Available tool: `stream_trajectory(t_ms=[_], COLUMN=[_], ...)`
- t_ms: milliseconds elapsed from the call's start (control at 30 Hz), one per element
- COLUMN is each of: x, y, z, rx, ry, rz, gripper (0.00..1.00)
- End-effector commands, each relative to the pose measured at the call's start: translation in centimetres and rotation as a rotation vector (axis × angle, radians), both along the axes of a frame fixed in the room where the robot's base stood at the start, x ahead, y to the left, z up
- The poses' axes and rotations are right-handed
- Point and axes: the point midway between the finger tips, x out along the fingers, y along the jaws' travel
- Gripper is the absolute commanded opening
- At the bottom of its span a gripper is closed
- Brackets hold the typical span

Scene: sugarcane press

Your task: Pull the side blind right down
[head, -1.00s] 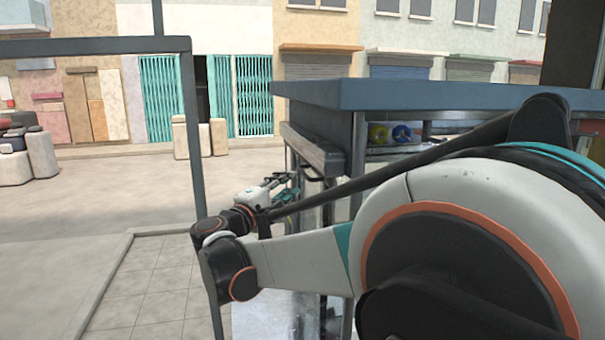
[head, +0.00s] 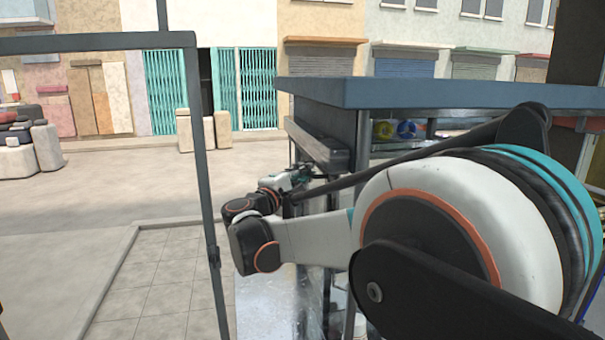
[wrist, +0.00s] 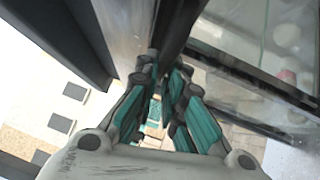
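My gripper (head: 312,173) is small in the head view, just below the housing's near end, partly hidden by my own arm. In the wrist view my gripper (wrist: 166,68) has its teal-padded fingers apart, with paving visible between them. A dark bar (wrist: 178,30) lies just beyond the fingertips. I cannot tell whether they touch it.
The blue roof (head: 430,93) is right above my arm. A thin grey post (head: 201,150) stands at the left. A glass panel (wrist: 265,65) is close on the right in the wrist view. Open pavement (head: 110,195) lies left.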

Motion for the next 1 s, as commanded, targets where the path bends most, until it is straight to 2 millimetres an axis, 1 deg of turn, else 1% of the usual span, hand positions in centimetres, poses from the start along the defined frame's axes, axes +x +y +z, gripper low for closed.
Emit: stream_trajectory(t_ms=[167,267,367,467,567,800,1000], x=[0.0,0.0,0.0,0.0,0.0,0.0,0.0], y=[0.0,0.0,0.0,0.0,0.0,0.0,0.0], z=[0.0,-0.5,-1.7,-3.5,-6.0,-13.3,-19.0], rx=[0.000,0.000,0.000,0.000,0.001,0.001,0.001], ry=[-0.001,-0.001,0.000,0.000,-0.001,-0.001,-0.001], rz=[0.000,0.000,-0.001,-0.001,-0.002,-0.002,-0.002], gripper=[0.00,0.00,0.00,0.00,0.00,0.00,0.00])
